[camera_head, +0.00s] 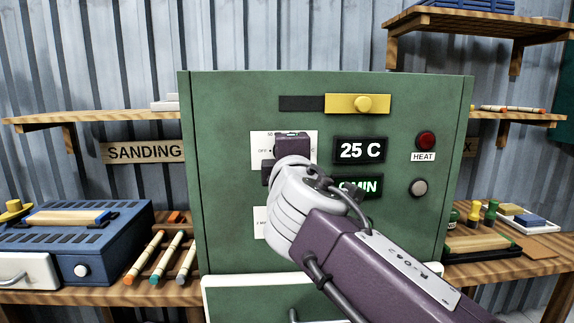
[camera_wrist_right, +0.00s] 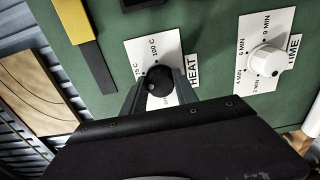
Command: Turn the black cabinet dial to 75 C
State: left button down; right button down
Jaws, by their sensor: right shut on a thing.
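The black dial (camera_wrist_right: 157,77) sits on a white plate with 75 C and 100 C marks beside the word HEAT in the right wrist view. My right gripper (camera_wrist_right: 160,92) has a finger on each side of the dial and is shut on it. In the head view, my right gripper (camera_head: 290,145) reaches the same plate (camera_head: 258,138) and hides the dial. The green cabinet (camera_head: 225,100) has a display (camera_head: 360,150) reading 25 C. A white dot shows on the dial, but its exact setting is hard to tell. My left gripper is out of view.
A white time dial (camera_wrist_right: 266,60) is beside the black one. A yellow slider (camera_head: 350,104), a red HEAT lamp (camera_head: 425,140) and a grey button (camera_head: 418,187) are on the cabinet front. My arm partly covers the lower MIN display (camera_head: 366,187). Shelves with tools flank the cabinet.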

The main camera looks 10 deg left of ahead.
jog(key=shift+f+m+b, duration=0.1)
jog(key=shift+m+b, duration=0.55)
jog(key=shift+m, duration=0.85)
jog(key=c, duration=0.9)
grip_release()
jog(key=shift+c, duration=0.2)
jog(key=b+v, duration=0.2)
jog(key=v, duration=0.7)
